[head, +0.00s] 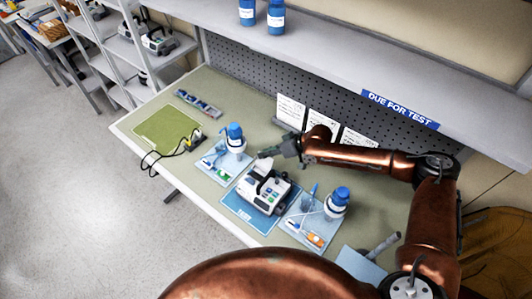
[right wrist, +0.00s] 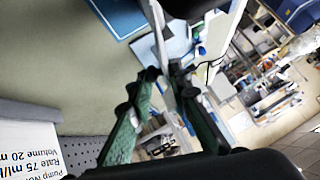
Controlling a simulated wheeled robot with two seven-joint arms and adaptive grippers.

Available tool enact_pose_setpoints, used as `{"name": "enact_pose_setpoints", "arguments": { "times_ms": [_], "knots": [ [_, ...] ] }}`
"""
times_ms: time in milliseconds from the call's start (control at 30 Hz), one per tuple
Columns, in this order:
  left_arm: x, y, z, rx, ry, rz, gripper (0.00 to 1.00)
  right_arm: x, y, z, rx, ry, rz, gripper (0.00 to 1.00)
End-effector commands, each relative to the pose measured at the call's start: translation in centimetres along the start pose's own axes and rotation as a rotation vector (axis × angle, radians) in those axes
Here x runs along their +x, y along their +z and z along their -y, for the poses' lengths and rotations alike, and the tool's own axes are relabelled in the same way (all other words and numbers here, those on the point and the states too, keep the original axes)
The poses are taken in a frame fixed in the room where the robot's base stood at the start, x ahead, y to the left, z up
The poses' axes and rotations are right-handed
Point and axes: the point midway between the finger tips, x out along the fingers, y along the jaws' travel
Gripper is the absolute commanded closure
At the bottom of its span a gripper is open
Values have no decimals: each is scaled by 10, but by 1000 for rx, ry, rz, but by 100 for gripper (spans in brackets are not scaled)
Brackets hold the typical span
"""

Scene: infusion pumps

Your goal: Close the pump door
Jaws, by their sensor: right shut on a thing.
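The white infusion pump (head: 266,197) stands on a blue mat in the middle of the bench, with its screen and keys facing the front. Its pale door (head: 263,166) stands raised at the pump's back left. My right gripper (head: 270,152) reaches in from the right behind the pump, at the door's upper edge. In the right wrist view, the fingers (right wrist: 164,72) close around the end of a thin pale strip (right wrist: 158,35), which looks like the door seen edge-on. The door's inner side is mostly hidden. My left gripper is not in view.
A tray with a blue-capped bottle (head: 235,133) lies left of the pump. Another tray with a blue-capped bottle (head: 338,199) lies right. A green mat (head: 166,131) with a black cable is at the far left. A perforated panel and overhead shelf (head: 400,65) bound the back.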

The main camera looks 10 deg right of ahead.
Motion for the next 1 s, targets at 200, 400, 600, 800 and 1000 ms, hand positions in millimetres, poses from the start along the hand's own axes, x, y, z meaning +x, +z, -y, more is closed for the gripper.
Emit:
{"name": "enact_pose_setpoints", "arguments": {
  "times_ms": [200,400,600,800,1000],
  "knots": [
    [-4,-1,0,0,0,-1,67,0,1,0,-7,8,2,100],
    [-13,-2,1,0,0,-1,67,-1,0,4,-28,28,3,100],
    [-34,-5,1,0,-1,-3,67,-3,-1,10,-78,77,4,100],
    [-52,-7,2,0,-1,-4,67,-2,0,18,-149,148,3,100],
    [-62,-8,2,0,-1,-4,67,0,1,25,-228,229,2,100]
  ]
}}
